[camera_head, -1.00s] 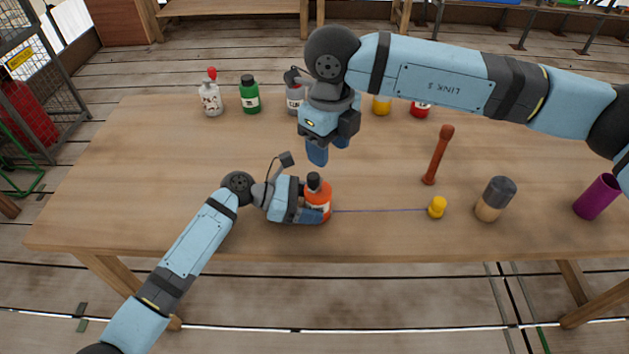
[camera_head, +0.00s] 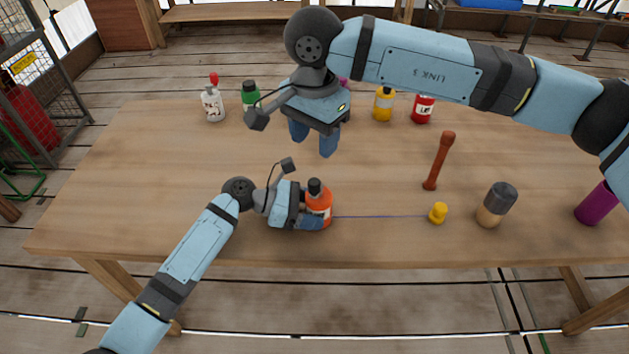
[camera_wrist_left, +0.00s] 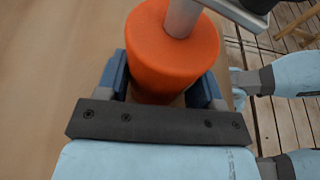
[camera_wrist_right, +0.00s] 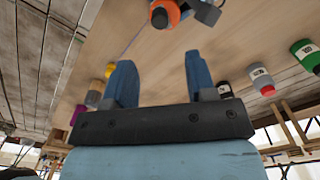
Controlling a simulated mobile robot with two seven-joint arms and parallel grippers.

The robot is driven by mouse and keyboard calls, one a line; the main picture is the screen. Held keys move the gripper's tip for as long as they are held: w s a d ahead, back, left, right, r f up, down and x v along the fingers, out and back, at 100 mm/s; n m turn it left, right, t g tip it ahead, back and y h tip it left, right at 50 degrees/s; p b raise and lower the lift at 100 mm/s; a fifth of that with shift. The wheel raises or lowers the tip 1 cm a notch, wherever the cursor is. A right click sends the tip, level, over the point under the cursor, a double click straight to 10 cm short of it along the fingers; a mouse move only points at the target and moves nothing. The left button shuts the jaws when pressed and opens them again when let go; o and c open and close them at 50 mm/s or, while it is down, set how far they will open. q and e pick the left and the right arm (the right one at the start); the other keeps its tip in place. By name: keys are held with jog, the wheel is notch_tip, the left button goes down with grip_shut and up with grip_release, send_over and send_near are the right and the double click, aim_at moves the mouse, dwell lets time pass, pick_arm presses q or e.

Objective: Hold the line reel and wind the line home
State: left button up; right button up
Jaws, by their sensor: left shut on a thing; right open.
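The line reel (camera_head: 320,204) is an orange cylinder with a dark top, standing upright near the table's front edge. My left gripper (camera_head: 312,222) is shut around its body. In the left wrist view the orange reel (camera_wrist_left: 170,55) sits between the two fingers, with a grey stem rising from its top. A thin purple line (camera_head: 380,216) runs from the reel to a small yellow peg (camera_head: 438,212) on the right. My right gripper (camera_head: 314,142) is open and empty, above and behind the reel. Its right wrist view shows the reel (camera_wrist_right: 172,12) beyond the fingers.
The table's left side is clear.

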aim_at(314, 181)
notch_tip(314, 181, down, 11)
jog(key=shift+f, duration=0.15)
dwell(0.4)
jog(key=c, duration=0.9)
